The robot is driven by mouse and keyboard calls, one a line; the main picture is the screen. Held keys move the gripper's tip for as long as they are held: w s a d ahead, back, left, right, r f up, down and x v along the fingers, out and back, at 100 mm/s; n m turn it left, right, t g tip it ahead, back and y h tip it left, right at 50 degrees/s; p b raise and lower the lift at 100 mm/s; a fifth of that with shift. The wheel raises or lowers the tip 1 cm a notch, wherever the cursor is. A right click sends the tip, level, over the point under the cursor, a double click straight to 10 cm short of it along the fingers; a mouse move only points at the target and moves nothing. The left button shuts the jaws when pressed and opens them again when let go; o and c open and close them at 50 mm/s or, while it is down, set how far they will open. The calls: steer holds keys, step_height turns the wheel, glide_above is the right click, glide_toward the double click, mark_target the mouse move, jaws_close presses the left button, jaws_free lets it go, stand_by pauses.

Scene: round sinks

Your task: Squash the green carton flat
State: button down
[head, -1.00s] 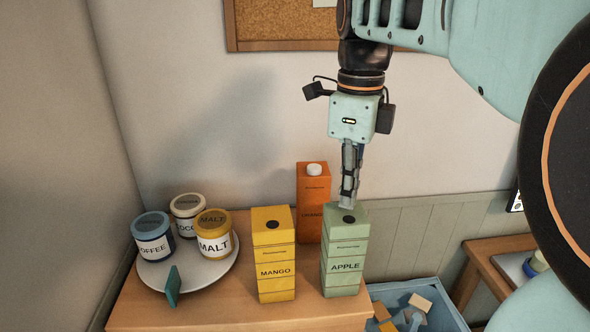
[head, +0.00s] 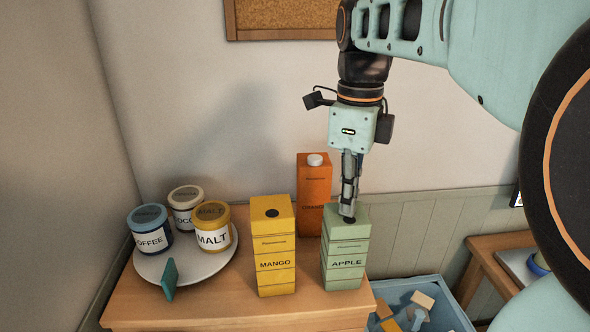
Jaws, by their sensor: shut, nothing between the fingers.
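The green carton (head: 344,263), labelled APPLE, stands upright at the right end of the wooden tabletop. It looks a little shorter than the yellow MANGO carton (head: 275,262) to its left. My gripper (head: 348,219) is shut and points straight down, its fingertips on the middle of the green carton's top. The tips hide most of the dark cap there. Nothing shows between the fingers.
An orange carton (head: 312,182) with a white cap stands close behind. A round tray (head: 201,266) at left holds several labelled jars and a teal upright piece. A blue crate (head: 455,312) of blocks sits below the table's right edge. The front tabletop is clear.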

steer(key=shift+f+b, duration=2)
steer(key=shift+f, duration=1.15)
steer(key=shift+r, duration=0.15)
step_height(320, 180, up, 10)
steer(key=p, duration=0.9)
steer(key=shift+d, duration=0.1)
